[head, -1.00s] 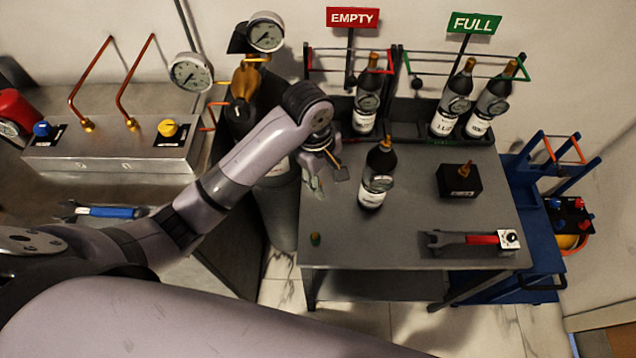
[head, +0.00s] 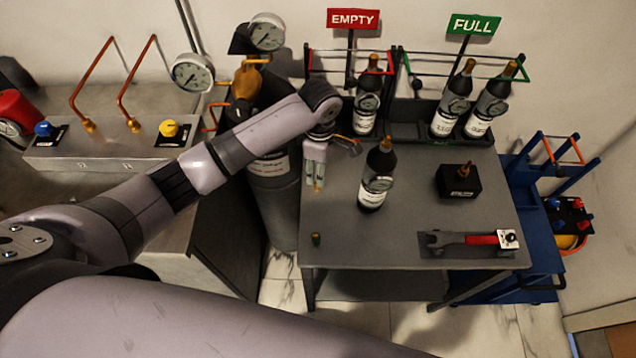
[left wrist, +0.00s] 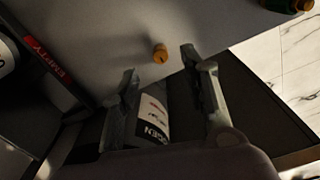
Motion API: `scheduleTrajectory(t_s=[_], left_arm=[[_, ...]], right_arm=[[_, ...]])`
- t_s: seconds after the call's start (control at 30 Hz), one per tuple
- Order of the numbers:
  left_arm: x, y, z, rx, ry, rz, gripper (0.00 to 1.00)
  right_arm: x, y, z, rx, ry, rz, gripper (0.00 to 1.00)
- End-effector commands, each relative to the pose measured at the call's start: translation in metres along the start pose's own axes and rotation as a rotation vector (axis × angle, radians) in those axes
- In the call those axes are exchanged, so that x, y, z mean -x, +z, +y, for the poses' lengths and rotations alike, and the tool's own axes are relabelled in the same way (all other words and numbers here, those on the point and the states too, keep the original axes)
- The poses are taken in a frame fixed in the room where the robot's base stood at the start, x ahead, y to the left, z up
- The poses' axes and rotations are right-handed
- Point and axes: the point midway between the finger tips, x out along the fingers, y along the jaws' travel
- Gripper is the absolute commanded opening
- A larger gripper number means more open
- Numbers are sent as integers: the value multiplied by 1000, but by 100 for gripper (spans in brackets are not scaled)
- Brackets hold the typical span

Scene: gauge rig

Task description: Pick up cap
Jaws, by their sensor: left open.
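A small brass-coloured cap (left wrist: 160,53) lies on the grey table near its left edge. It shows in the left wrist view just beyond the two fingertips, in line with the gap between them. In the head view a brass spot (head: 319,188) shows at the fingertips, mostly covered by them. My left gripper (head: 316,178) is open and points down over the table's left side. In the left wrist view its fingers (left wrist: 160,68) stand apart with nothing held between them. My right gripper is not in view.
A dark bottle (head: 376,178) stands on the table (head: 350,245) right of my gripper. A small green piece (head: 316,238) is at the front left corner. A large cylinder (head: 275,195) stands left of the table. Behind is the EMPTY rack with a bottle (head: 367,100).

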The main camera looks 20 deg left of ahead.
Motion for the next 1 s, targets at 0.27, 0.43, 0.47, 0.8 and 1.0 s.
scheduleTrajectory(t_s=[0.27,0.43,0.47,0.8,1.0], left_arm=[[-21,-2,0,1,-2,3,41],[-48,-4,0,1,-2,2,41],[-52,-4,0,1,-1,2,41],[-62,-3,0,-1,1,0,41],[-62,-3,0,-1,1,0,28]], right_arm=[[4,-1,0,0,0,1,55],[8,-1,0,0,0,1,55],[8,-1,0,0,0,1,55],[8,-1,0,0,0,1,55],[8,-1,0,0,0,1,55]])
